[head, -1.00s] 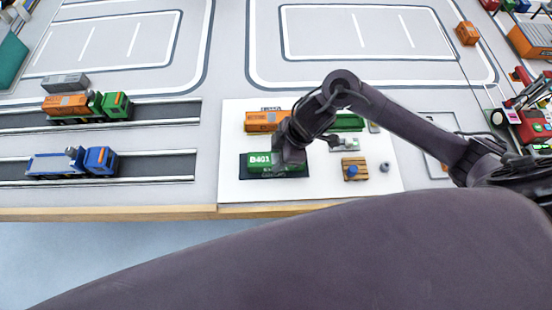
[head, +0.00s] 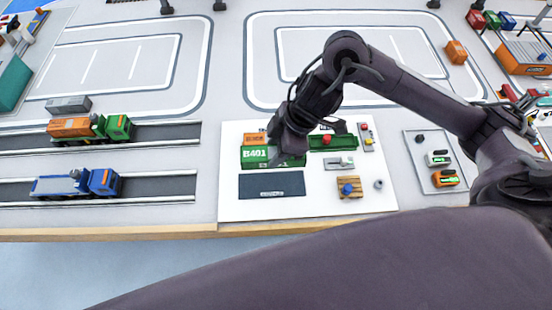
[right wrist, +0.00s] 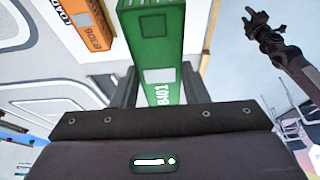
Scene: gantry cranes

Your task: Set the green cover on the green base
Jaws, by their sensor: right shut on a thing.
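The green cover (head: 255,156), marked B401, is held by my right gripper (head: 284,153) in the head view. It seems to be raised off the white board, left of the green base. The right wrist view shows the cover (right wrist: 163,92) between the fingers of this gripper (right wrist: 156,90). The green base (head: 345,142) is an open tray on the board with a red item in it; my right arm hides part of it. A dark arm end, seemingly my left gripper (right wrist: 268,32), shows in the right wrist view; its jaws are unclear.
An orange container (head: 253,139) stands close behind the cover, partly hidden. A bare dark pad (head: 271,184) lies in front. A small grey part (head: 340,162), a wooden crate with a blue knob (head: 349,190) and a grey ring (head: 379,184) are on the board.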

